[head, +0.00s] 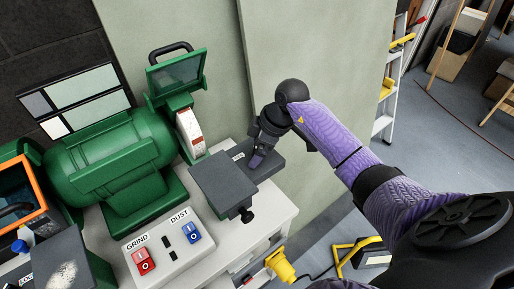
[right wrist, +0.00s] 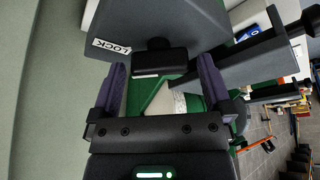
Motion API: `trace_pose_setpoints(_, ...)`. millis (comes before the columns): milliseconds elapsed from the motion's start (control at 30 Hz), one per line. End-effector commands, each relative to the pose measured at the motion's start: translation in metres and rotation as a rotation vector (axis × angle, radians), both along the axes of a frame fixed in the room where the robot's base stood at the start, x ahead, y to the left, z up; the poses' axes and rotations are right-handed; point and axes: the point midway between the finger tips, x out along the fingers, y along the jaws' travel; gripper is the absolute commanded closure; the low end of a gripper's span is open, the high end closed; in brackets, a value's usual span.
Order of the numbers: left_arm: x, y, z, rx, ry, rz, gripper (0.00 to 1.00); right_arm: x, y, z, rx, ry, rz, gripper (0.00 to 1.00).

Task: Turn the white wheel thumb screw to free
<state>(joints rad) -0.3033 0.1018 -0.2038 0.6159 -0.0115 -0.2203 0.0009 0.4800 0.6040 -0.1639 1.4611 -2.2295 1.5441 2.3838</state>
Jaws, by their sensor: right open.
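The white wheel (head: 190,133) sits in the guard at the right end of the green grinder (head: 110,150); part of it shows in the right wrist view (right wrist: 178,103). A black thumb screw (right wrist: 160,60) with a wide bar head stands under a dark block (right wrist: 165,20) marked LOCK (right wrist: 111,46). My right gripper (head: 257,160) is open beside the grey tool rest (head: 222,180). In the right wrist view, its purple fingers (right wrist: 160,80) lie on either side of the thumb screw, with gaps visible. In the head view, the gripper hides this screw. My left gripper is not in view.
Another black knob (head: 246,214) sits at the tool rest's front corner. A switch panel with a red GRIND switch (head: 144,261) and blue DUST switch (head: 192,232) is in front. A pale green wall panel (head: 300,60) stands close behind the gripper. A ladder (head: 393,85) stands farther right.

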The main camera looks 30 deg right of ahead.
Motion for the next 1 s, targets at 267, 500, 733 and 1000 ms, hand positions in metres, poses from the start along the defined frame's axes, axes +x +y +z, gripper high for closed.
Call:
trace_pose_setpoints(267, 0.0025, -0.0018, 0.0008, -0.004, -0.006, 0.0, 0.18, 0.0, 0.0, 0.0008, 0.001, -0.001, 0.0, 0.21)
trace_pose_setpoints(500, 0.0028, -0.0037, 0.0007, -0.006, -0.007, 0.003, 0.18, -0.0001, 0.0, 0.0007, 0.001, 0.0, 0.0, 0.72)
trace_pose_setpoints(733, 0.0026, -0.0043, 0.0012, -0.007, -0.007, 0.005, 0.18, -0.0001, -0.0001, 0.0009, 0.002, 0.001, 0.012, 0.82)
trace_pose_setpoints(1000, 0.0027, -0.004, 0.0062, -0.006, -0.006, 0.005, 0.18, 0.0003, -0.0011, 0.002, 0.001, 0.001, 0.13, 0.82)
